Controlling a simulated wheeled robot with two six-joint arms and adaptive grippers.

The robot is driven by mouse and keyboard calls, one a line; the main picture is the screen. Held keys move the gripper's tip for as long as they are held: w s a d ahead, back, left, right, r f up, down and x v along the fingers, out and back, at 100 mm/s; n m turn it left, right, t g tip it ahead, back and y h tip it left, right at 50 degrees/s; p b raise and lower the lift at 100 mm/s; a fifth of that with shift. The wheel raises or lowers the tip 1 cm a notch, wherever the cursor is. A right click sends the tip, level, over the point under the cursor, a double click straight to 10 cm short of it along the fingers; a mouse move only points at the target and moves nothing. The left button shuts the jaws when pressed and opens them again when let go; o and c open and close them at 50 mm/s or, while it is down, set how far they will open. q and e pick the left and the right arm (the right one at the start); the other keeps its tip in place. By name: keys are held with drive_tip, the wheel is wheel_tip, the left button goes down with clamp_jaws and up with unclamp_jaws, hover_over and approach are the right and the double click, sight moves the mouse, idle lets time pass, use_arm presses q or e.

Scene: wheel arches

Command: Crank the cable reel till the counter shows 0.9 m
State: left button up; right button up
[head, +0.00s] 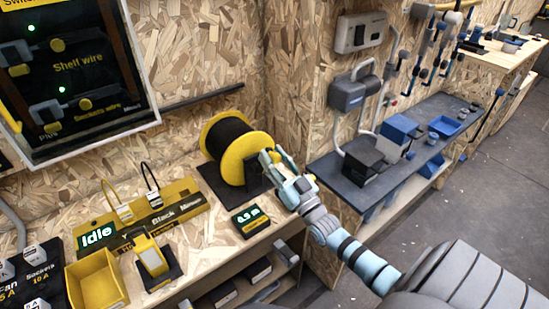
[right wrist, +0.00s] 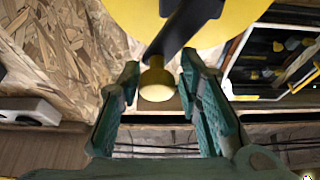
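The cable reel (head: 247,155) has yellow flanges and black cable and stands on a dark base at the back of the bench. My right gripper (head: 273,168) is at its right face. In the right wrist view, the crank's yellow knob (right wrist: 157,84) sits on a dark arm (right wrist: 185,25) in front of the yellow flange (right wrist: 225,30). The fingers of my right gripper (right wrist: 160,75) stand apart on either side of the knob, with gaps showing. The counter (head: 249,219) shows small green digits that look like 0.9 m, slightly blurred. My left gripper is not in view.
A yellow board reading Idle (head: 140,215) lies left of the counter. A yellow bin (head: 97,280) and a yellow-and-black device (head: 152,258) stand at the front. A dark side shelf (head: 425,150) with boxes is at the right. A wall panel (head: 70,70) hangs at the left.

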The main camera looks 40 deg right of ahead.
clamp_jaws()
drive_tip(key=shift+f, duration=0.15)
idle(0.4)
drive_tip(key=shift+d+f+m+h, duration=0.1)
drive_tip(key=shift+m+h, duration=0.3)
drive_tip(key=shift+m, duration=0.1)
